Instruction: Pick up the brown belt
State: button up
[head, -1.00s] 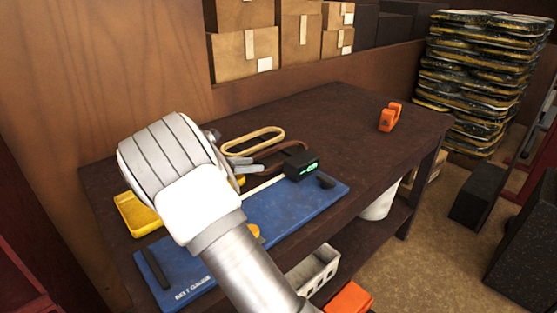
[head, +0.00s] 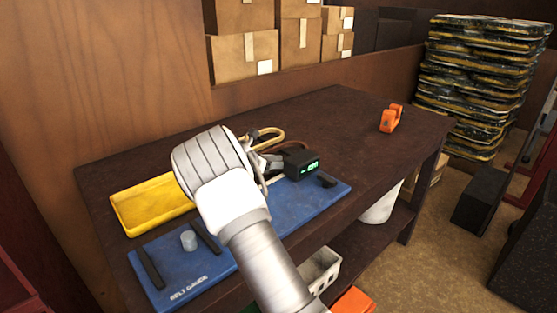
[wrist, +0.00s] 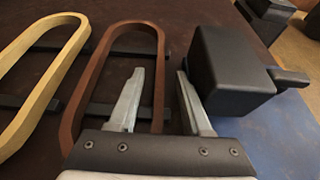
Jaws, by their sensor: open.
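The brown belt (wrist: 158,85) is a long upright-edged loop in the wrist view, lying on dark supports on the bench. My gripper (wrist: 160,73) is open and empty at its near right part. The left finger shows inside the loop and the right finger outside it, with the loop's right strand between them in the picture. I cannot tell how far the fingertips are above the belt. In the head view my gripper's body hides much of the belt; a bit of brown belt (head: 269,147) shows beyond it. The near end is hidden by the gripper in the wrist view.
A tan belt (wrist: 40,75) lies just left of the brown one. A black box with a green display (head: 300,163) stands close on the right. A blue gauge mat (head: 200,268), a yellow tray (head: 150,207) and an orange dispenser (head: 390,118) are on the bench.

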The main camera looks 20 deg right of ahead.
grip_shut()
jog(key=shift+r, duration=0.15)
dwell(0.4)
